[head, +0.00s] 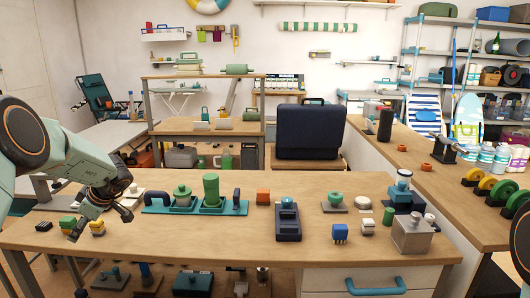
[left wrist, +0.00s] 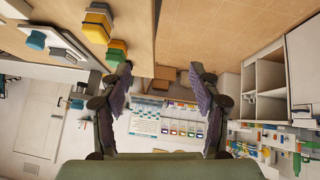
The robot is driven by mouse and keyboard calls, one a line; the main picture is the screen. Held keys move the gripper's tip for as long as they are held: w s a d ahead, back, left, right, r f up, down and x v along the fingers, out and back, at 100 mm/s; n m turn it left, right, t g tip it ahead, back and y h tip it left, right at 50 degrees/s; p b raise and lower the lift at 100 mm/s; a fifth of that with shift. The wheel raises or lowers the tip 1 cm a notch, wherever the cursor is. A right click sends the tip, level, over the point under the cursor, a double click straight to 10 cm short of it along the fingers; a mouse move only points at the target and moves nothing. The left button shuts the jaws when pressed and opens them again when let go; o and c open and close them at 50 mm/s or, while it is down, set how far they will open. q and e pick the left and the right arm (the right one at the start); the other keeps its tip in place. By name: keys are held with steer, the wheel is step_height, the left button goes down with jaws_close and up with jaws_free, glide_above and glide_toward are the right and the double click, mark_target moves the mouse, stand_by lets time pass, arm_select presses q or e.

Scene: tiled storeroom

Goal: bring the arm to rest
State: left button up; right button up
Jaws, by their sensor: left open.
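My left arm comes in from the left in the head view, light green with dark joints. Its left gripper (head: 98,222) points down over the left part of the wooden workbench (head: 270,250). In the left wrist view the two dark fingers of the left gripper (left wrist: 161,85) stand well apart with nothing between them. A stack of coloured blocks (head: 97,227) stands close by the fingers; I cannot tell the exact gap. The right gripper does not show.
A teal tray (head: 155,209) with green pieces stands right of the gripper. Further right are a dark blue device (head: 288,222), an orange block (head: 263,197) and a grey box (head: 412,234). The bench's front middle is clear. A side counter (head: 462,200) runs along the right.

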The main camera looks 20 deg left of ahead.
arm_select(q)
steer(key=s+d+f+m+t+h, duration=0.1)
steer(key=s+d+f+m+t, duration=0.1)
steer(key=d+f+m, duration=0.45)
steer(key=s+d+f+m+t+h, duration=0.15)
steer(key=d+f, duration=0.25)
steer(key=d, duration=0.6)
steer(key=s+d+f+m+t, duration=0.3)
steer(key=d+f+m, duration=0.25)
steer(key=d, duration=0.35)
steer(key=s+d+f+m+g+h, duration=0.2)
steer(key=s+d, duration=0.3)
steer(key=s, duration=0.4)
steer(key=s+d+f+m+g+h, duration=0.1)
steer(key=s+d+f+m, duration=0.1)
steer(key=s+d, duration=0.4)
steer(key=s+d+f+m+g+h, duration=0.2)
steer(key=s+d+m, duration=0.2)
steer(key=s, duration=0.8)
steer(key=shift+s+d+g+h, duration=0.25)
steer(key=shift+d+g+h, duration=0.1)
steer(key=shift+d, duration=0.35)
steer(key=shift+r, duration=0.15)
